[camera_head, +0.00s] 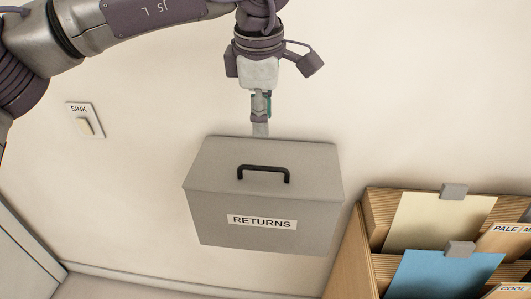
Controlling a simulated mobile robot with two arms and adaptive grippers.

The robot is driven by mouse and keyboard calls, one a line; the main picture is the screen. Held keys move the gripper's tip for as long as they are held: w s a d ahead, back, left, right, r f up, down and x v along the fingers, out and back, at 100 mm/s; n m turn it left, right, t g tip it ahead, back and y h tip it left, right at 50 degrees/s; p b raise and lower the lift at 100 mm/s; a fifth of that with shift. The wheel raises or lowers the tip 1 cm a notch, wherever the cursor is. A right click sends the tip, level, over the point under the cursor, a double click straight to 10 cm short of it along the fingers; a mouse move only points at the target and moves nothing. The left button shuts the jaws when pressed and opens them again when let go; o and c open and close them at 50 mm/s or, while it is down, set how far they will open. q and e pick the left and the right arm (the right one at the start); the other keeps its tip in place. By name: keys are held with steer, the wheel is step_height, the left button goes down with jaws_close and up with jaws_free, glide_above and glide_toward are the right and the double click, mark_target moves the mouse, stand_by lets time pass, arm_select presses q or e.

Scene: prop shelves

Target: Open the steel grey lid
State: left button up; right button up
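The steel grey lid (217,162) forms the sloping top of a grey box (210,225) on the wall, and it lies shut. A black bar handle (263,169) stands on the lid near its middle. The box front bears a label (262,222) reading RETURNS. My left gripper (261,128) points down just beyond the lid's far edge, above the handle in the picture. Its fingers are seen edge-on, so the gap between them does not show. I cannot tell whether the fingertips touch the lid. My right gripper is not in view.
A wooden rack (349,250) with a cream card (437,222) and a blue card (443,274) stands close on the right. A switch (85,120) labelled SINK is on the wall at left. The wall between switch and box is clear.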

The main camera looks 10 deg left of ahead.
mark_target(264, 167)
arm_select(q)
steer(key=f+p, duration=0.1)
steer(key=f, duration=0.2)
steer(key=w+f, duration=0.1)
steer(key=f, duration=0.3)
steer(key=w+f+p, duration=0.1)
steer(key=f, duration=0.3)
steer(key=shift+p, duration=0.3)
steer(key=shift+w+f, duration=0.1)
steer(key=shift+f, duration=0.1)
steer(key=shift+w+f, duration=0.1)
steer(key=shift+f, duration=0.25)
jaws_close()
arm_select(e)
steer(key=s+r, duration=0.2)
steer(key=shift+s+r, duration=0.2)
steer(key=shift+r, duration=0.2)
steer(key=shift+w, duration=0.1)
